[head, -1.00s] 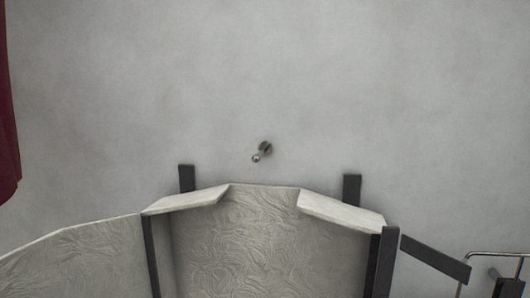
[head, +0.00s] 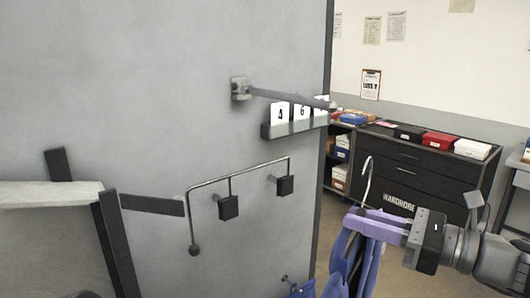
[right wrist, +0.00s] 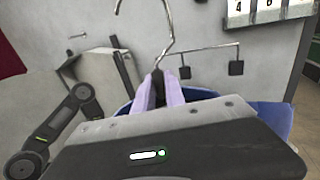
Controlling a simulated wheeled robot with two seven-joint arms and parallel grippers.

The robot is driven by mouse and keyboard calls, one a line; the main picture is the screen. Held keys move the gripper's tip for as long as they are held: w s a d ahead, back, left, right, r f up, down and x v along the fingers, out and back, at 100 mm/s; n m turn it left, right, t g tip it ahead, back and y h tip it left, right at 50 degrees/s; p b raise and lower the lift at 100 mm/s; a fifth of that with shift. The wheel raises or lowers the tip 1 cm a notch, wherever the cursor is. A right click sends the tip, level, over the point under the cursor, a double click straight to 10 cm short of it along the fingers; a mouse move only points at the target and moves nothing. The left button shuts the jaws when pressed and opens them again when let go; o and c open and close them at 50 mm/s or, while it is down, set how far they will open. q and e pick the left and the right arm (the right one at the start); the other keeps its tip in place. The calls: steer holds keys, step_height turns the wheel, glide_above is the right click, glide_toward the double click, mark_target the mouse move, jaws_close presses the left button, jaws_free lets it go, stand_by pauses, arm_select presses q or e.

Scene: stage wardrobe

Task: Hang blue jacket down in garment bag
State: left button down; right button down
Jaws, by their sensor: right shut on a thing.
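My right gripper (head: 372,222) is in the lower right of the head view, its lavender fingers shut on the hanger of the blue jacket (head: 370,268). The metal hanger hook (head: 366,180) rises above the fingers. Blue cloth hangs below and runs out of the picture. In the right wrist view the hook (right wrist: 166,25) stands above the fingers, with blue cloth (right wrist: 272,117) behind the gripper body. The pale garment bag (head: 50,195) shows only in part at the left of the head view, well apart from the jacket. My left gripper is not visible.
A metal rail (head: 240,174) with two black blocks is on the grey wall. Above it are a wall arm (head: 290,97) and a numbered rack (head: 293,125). A dark drawer cabinet (head: 410,165) with boxes stands behind, at the right. Another blue item (head: 301,290) shows at the bottom edge.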

steer(key=w+a+f+n+g+y, duration=0.1)
steer(key=w+a+f+g, duration=0.1)
steer(key=f, duration=1)
steer(key=w+a+f+n+g+y, duration=0.1)
steer(key=f, duration=1.1)
steer(key=s+d+f+m+t+h, duration=0.2)
steer(key=d+f, duration=0.4)
steer(key=f, duration=0.6)
steer(key=shift+s+d+f+t, duration=0.15)
steer(key=shift+d+f+t, duration=0.2)
steer(key=shift+t, duration=0.55)
steer(key=shift+r, duration=0.1)
steer(key=shift+m+t+h, duration=2.6)
steer(key=shift+m+h, duration=0.1)
steer(key=shift+h, duration=0.6)
